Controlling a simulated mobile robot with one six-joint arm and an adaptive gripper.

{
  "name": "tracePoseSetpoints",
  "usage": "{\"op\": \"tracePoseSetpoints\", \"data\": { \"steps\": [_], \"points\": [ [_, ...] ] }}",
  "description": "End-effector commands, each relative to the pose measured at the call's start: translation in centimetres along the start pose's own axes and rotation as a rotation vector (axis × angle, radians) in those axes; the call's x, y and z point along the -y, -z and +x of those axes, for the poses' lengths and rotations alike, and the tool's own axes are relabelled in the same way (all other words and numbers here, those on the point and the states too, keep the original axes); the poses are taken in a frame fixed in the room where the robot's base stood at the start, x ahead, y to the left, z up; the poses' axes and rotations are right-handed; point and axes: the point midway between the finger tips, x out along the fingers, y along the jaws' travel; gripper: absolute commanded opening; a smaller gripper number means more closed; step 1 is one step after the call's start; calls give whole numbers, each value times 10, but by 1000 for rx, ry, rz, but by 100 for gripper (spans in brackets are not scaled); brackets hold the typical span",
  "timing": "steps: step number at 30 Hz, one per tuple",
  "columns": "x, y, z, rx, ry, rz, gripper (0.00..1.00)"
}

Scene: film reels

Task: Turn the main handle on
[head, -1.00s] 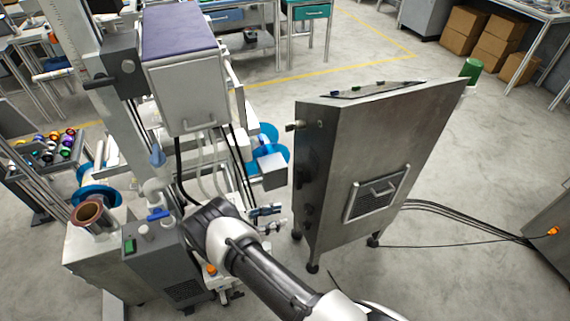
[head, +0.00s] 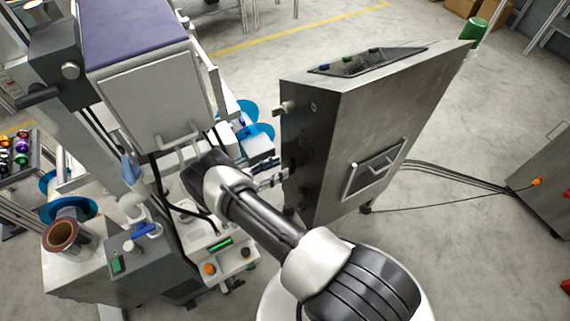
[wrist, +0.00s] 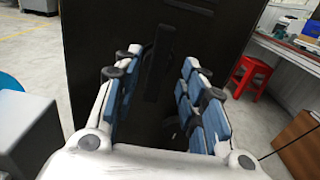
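A tall grey metal cabinet (head: 350,125) stands right of centre in the head view. Its dark side panel (wrist: 215,25) fills the middle of the wrist view. A black upright handle (wrist: 158,62), which looks like the main handle, is on this panel and shows between my fingers. My gripper (wrist: 155,85) is open, with blue-padded fingers on either side of the handle in the picture. I cannot tell whether the fingers reach around it or touch it. In the head view my gripper (head: 270,178) is close to the cabinet's shaded left side, where the handle is hard to make out.
A machine with a grey box (head: 155,105) and blue reels (head: 255,132) stands close on the left. A small panel with a green display (head: 220,244) is below my arm. Black cables (head: 450,175) run across the floor at right. A red stool (wrist: 250,75) stands beyond the panel.

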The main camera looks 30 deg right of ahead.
Motion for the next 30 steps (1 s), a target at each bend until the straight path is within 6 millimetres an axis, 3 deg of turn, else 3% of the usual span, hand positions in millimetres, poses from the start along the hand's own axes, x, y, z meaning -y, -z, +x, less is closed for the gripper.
{"op": "tracePoseSetpoints", "data": {
  "steps": [6,18,30],
  "points": [
    [0,0,29,0,1,1,38],
    [0,0,36,-1,0,0,38],
    [0,0,36,0,0,0,12]
  ]
}}
